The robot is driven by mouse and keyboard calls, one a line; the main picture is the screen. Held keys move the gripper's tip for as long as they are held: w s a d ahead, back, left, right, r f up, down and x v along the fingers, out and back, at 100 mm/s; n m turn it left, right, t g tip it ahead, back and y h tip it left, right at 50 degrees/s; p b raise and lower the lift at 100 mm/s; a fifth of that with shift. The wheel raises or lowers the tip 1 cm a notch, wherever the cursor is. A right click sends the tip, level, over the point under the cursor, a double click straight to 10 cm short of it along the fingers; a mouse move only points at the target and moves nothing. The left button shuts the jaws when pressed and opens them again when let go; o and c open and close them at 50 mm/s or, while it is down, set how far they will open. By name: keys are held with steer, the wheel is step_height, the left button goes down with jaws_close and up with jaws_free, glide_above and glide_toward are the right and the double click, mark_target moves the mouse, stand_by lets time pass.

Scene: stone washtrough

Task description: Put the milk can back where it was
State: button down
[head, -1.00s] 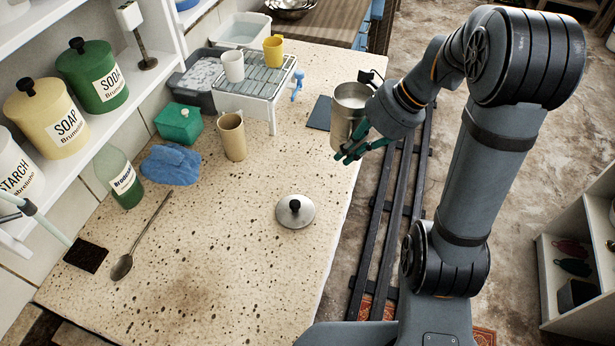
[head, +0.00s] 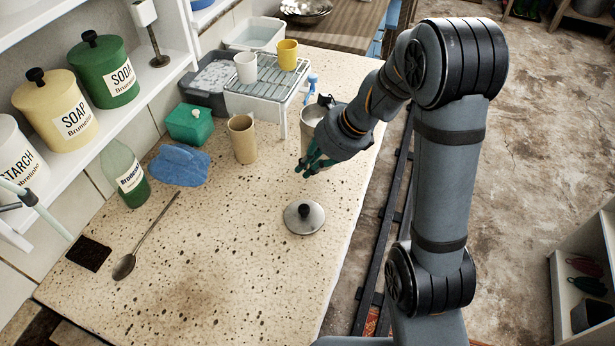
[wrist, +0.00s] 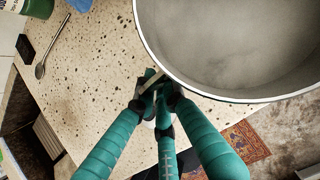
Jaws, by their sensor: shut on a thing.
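The milk can (head: 312,116) is an open-topped metal can, held upright near the right edge of the speckled stone top (head: 240,280). My gripper (head: 314,163) is shut on it, with green fingers at its near side. In the wrist view the can's wide rim and grey inside (wrist: 235,45) fill the upper right, and my fingers (wrist: 157,92) meet beside its rim. I cannot tell whether its base touches the stone. A round metal lid with a black knob (head: 304,217) lies on the stone in front of it.
A wire rack (head: 265,85) with a white mug and a yellow mug stands left behind the can. The front middle is clear.

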steer(key=shift+f+b, duration=0.95)
steer(key=shift+f, duration=1)
steer(key=shift+r, duration=0.1)
steer(key=c, duration=2.3)
jaws_free()
steer(key=shift+f, duration=0.2)
steer(key=o, duration=0.5)
steer(key=shift+c, duration=0.2)
steer(key=shift+r, duration=0.15)
